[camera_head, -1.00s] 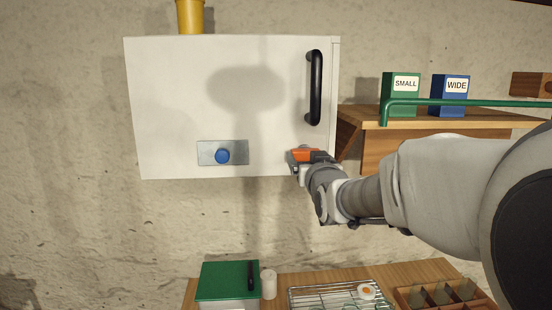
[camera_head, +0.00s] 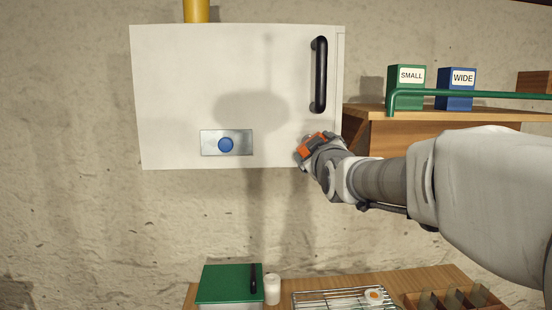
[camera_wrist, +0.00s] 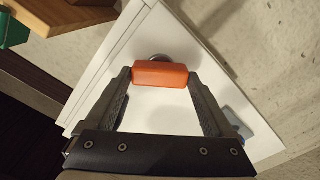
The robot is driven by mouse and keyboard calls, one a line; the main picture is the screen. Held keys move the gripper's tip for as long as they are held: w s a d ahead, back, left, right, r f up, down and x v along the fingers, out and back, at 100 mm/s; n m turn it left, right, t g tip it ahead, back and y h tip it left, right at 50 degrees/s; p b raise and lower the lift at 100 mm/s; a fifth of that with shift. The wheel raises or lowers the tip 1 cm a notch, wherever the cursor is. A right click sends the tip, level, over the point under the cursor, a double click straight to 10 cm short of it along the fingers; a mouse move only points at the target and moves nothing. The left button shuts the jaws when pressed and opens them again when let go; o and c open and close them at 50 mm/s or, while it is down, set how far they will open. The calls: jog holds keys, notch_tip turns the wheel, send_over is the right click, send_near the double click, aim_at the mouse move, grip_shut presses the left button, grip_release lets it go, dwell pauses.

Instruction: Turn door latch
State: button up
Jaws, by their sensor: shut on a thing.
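The door latch is an orange bar (camera_wrist: 160,74) on a short round mount at the lower right of a white cabinet door (camera_head: 230,70). In the wrist view my gripper (camera_wrist: 160,78) has one fingertip at each end of the bar and is closed on it. In the head view the latch (camera_head: 311,144) shows as an orange patch, tilted up to the right, and my gripper (camera_head: 309,150) partly hides it. The door looks closed. A black vertical handle (camera_head: 320,75) is on the door above the latch.
A metal plate with a blue knob (camera_head: 226,145) is at the door's lower left. A wooden shelf (camera_head: 420,115) with a green rail and green and blue boxes stands to the right. A counter below holds a green-lidded box (camera_head: 228,283) and a wire rack (camera_head: 340,298).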

jog(key=n+b, duration=0.8)
jog(key=n, duration=0.2)
jog(key=shift+f, duration=0.1)
jog(key=shift+n+b, duration=0.4)
jog(key=o, duration=1.1)
jog(key=shift+s, duration=0.1)
jog(key=s+b, duration=0.1)
jog(key=s, duration=1.6)
jog(key=shift+s+b, duration=0.1)
jog(key=shift+b, duration=0.2)
